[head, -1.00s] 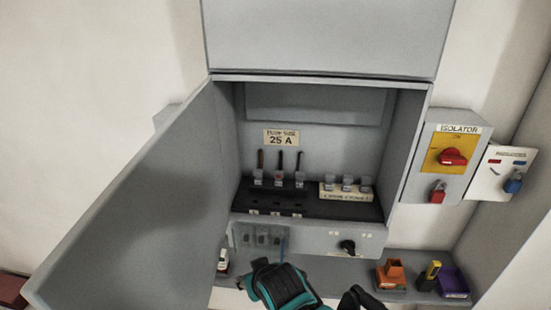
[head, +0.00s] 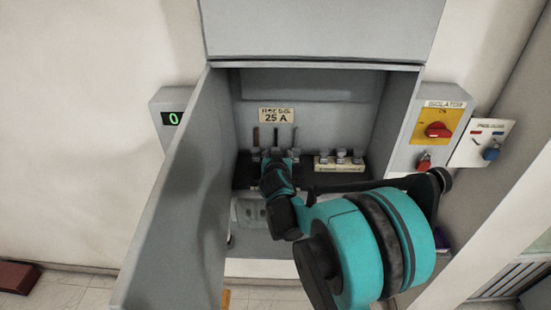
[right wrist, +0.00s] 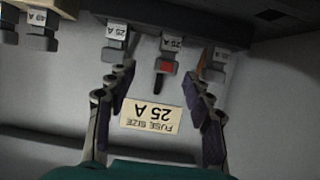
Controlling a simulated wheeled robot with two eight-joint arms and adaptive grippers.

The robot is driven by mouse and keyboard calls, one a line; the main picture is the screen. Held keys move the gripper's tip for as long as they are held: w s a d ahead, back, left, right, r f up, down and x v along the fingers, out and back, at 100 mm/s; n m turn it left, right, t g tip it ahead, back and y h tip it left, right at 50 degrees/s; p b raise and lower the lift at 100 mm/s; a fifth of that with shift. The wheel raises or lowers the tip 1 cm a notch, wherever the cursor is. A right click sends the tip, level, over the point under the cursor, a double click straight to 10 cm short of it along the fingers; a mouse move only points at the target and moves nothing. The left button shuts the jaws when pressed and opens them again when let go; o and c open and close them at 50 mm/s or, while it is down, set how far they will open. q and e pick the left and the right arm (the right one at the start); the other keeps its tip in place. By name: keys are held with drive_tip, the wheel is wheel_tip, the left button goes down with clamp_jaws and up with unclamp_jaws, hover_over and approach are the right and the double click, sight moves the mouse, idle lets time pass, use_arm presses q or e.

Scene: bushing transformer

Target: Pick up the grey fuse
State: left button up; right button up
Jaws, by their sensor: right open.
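Three small grey fuses labelled 25 A hang in a row in the open cabinet; in the right wrist view, which is upside down, the middle fuse (right wrist: 165,64) has a red patch. Its neighbours are the left fuse (right wrist: 113,50) and the right fuse (right wrist: 216,64). My right gripper (right wrist: 163,76) is open and empty, its fingers on either side of the middle fuse. In the head view my right gripper (head: 278,160) partly hides this row. A second row of grey-topped fuses (head: 340,154) stands to its right. My left gripper is not in view.
The cabinet door (head: 180,200) stands open at the left. A "25 A" plate (head: 276,115) is on the back wall. The isolator (head: 438,130) with its red knob and a padlock board (head: 484,142) are outside at the right.

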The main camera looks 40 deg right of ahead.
sight(276, 149)
drive_tip(key=x, duration=0.4)
drive_tip(key=shift+w+a+f, duration=0.15)
drive_tip(key=shift+w+a, duration=0.1)
drive_tip(key=shift+w, duration=0.2)
drive_tip(key=shift+w+d+f, duration=0.2)
drive_tip(key=shift+w+d, duration=0.05)
drive_tip(key=shift+d, duration=0.15)
drive_tip(key=shift+a, duration=0.1)
drive_tip(key=c, duration=0.5)
clamp_jaws()
